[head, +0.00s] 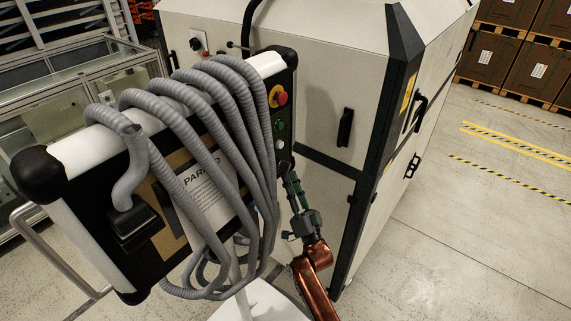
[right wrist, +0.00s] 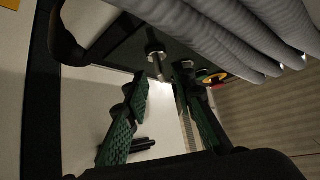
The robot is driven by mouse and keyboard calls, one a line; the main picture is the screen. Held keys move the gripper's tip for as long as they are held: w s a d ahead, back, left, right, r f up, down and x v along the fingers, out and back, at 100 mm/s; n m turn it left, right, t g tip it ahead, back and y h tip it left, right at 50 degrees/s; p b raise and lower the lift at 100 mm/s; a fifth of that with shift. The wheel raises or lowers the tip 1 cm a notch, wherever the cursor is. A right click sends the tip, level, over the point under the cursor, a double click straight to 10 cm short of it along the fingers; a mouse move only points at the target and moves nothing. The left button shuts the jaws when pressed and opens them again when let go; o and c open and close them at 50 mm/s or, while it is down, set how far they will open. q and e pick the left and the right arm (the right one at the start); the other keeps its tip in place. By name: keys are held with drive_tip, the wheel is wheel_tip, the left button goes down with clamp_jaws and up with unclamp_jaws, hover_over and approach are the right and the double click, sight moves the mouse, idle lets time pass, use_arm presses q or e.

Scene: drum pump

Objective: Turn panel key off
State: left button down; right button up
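The control panel (head: 160,252) stands at a tilt in the head view, with grey hose looped over it. Its right edge carries a red and yellow stop button (head: 279,96), a green button (head: 279,124) and a pale control (head: 280,144) below. I cannot make out the key clearly. My right gripper (head: 287,174) is at the panel's lower right edge, just below these controls. In the right wrist view its two green-padded fingers are apart, with no thing visibly held between them. A silver and black cylindrical control (right wrist: 155,50) shows just beyond the fingertips. My left gripper is out of view.
The grey hose loops (head: 190,110) hang close to the controls. A large white cabinet (head: 330,60) with black handles stands right behind the panel. Stacked brown boxes (head: 500,62) are at the far right. The floor (head: 470,220) on the right is clear.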

sight(285, 164)
drive_tip(key=p+x, duration=0.1)
drive_tip(key=x, duration=0.4)
drive_tip(key=shift+w, duration=0.15)
drive_tip(key=shift+c, duration=0.5)
clamp_jaws()
